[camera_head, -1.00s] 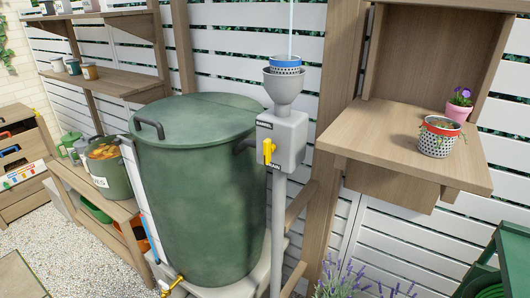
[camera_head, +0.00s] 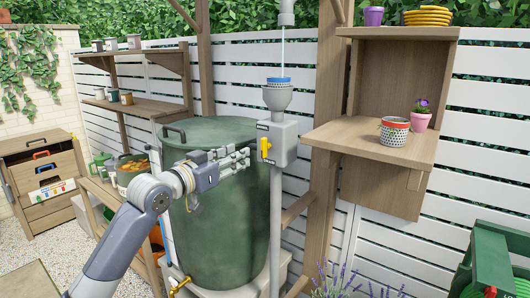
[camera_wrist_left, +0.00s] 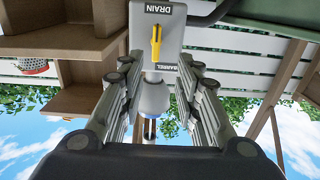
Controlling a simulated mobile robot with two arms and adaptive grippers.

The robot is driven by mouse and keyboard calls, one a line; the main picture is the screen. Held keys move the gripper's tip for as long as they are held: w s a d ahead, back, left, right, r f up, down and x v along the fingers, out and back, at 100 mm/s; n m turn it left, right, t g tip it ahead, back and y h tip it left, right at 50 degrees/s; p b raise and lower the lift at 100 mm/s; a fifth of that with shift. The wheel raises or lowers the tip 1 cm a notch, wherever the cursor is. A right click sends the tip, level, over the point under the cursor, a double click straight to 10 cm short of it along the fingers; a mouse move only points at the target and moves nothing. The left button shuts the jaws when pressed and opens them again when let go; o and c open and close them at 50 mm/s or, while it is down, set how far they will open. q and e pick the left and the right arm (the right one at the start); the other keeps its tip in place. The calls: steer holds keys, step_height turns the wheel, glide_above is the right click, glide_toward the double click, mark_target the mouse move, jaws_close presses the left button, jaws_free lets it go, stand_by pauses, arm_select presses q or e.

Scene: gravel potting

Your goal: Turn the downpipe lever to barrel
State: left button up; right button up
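The yellow lever (camera_head: 265,147) sits on the front of the grey diverter box (camera_head: 287,143) on the downpipe, right of the green barrel (camera_head: 225,235). In the left wrist view the lever (camera_wrist_left: 156,44) stands lengthwise between the DRAIN label (camera_wrist_left: 158,9) and the BARREL label (camera_wrist_left: 160,67). My left gripper (camera_head: 246,158) is in front of the barrel, left of the lever and apart from it. In the left wrist view my left gripper (camera_wrist_left: 157,72) has its fingers spread with nothing between them. My right gripper is out of view.
A blue-rimmed strainer (camera_head: 279,82) sits in the grey funnel (camera_head: 277,99) above the box, under a thin water stream from the pipe (camera_head: 286,18). A wooden shelf (camera_head: 350,135) at right holds a perforated pot (camera_head: 394,133) and a flowerpot (camera_head: 420,122). A brass tap (camera_head: 179,285) is low on the barrel.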

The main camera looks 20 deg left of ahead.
mark_target(262, 141)
arm_select(q)
steer(key=p+x, duration=0.1)
steer(key=x, duration=0.2)
steer(key=r+p+x, duration=0.1)
steer(key=x, duration=0.2)
steer(key=p+x, duration=0.1)
steer(key=x, duration=0.2)
steer(key=shift+d+r, duration=0.35)
steer(key=shift+d, duration=0.05)
steer(key=shift+w+d+f, duration=0.15)
steer(key=shift+w+d, duration=0.05)
steer(key=shift+w, duration=0.4)
steer(key=shift+c, duration=0.2)
jaws_close()
